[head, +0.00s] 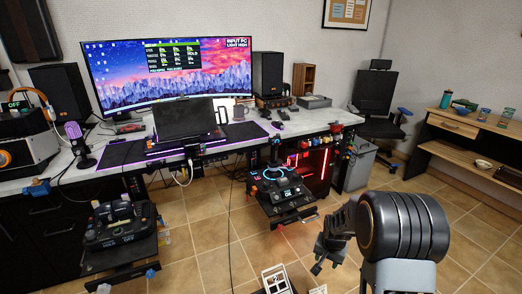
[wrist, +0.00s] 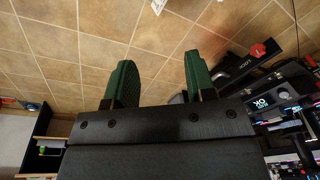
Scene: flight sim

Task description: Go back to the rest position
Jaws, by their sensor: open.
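My gripper (wrist: 157,80) shows in the wrist view with its two green fingers apart and nothing between them, over the tiled floor. In the head view my arm is folded at the lower right, and the gripper end (head: 326,262) is a dark shape left of the round joint. Its fingers are too small and dark there to make out. It is apart from the desk and the joystick mounts.
A white desk (head: 225,131) carries a wide monitor (head: 165,75). A throttle mount (head: 118,228) and a stick mount (head: 280,190) stand before it. A wooden side table (head: 455,124) is at the right.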

